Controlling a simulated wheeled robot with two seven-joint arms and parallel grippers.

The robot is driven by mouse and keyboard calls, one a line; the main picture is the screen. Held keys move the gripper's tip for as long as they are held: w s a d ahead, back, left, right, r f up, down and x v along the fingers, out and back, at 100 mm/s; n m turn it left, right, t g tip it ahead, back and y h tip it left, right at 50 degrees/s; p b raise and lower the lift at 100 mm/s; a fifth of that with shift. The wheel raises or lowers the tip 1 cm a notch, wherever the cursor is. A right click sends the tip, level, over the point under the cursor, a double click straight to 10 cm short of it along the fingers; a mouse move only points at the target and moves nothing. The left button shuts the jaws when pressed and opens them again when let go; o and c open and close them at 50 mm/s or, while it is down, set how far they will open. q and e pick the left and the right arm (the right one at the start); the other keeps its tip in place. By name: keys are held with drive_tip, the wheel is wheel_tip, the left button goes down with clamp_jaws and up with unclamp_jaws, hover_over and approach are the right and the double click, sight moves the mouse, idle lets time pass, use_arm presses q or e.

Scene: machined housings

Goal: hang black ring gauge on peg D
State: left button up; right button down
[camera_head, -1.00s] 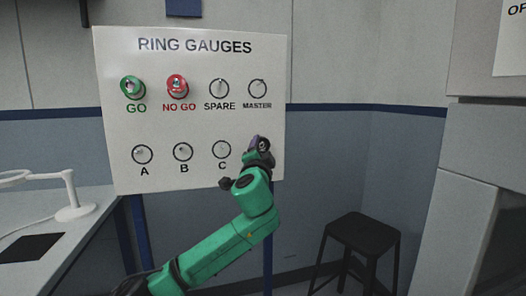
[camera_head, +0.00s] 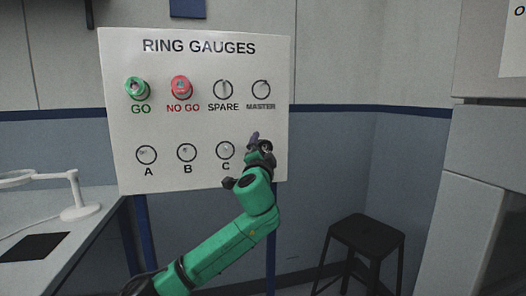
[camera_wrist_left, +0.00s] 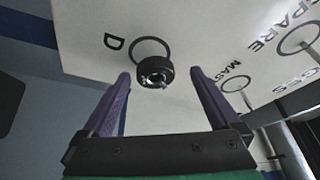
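The black ring gauge (camera_wrist_left: 153,72) shows in the left wrist view at the board below the printed circle beside the letter D (camera_wrist_left: 114,42). A light peg tip (camera_wrist_left: 161,83) shows in its opening, so the ring appears to be around peg D. My left gripper (camera_wrist_left: 160,82) is open, with one purple finger on each side of the ring and a visible gap to each. In the head view my left gripper (camera_head: 259,146) is in front of the board's lower right and hides the D position. My right gripper is not in view.
The white board (camera_head: 205,125) holds a green ring (camera_head: 137,88) at GO and a red ring (camera_head: 181,87) at NO GO. SPARE, MASTER, A, B and C show no ring. A black stool (camera_head: 366,232) stands at lower right, and a desk with a lamp (camera_head: 78,205) at left.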

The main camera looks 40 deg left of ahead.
use_arm(q)
drive_tip(key=b+v, duration=0.3)
drive_tip(key=v, duration=1.1)
drive_tip(key=shift+s+d+b, duration=0.2)
drive_tip(key=shift+s+b, duration=0.05)
drive_tip(key=shift+b, duration=0.05)
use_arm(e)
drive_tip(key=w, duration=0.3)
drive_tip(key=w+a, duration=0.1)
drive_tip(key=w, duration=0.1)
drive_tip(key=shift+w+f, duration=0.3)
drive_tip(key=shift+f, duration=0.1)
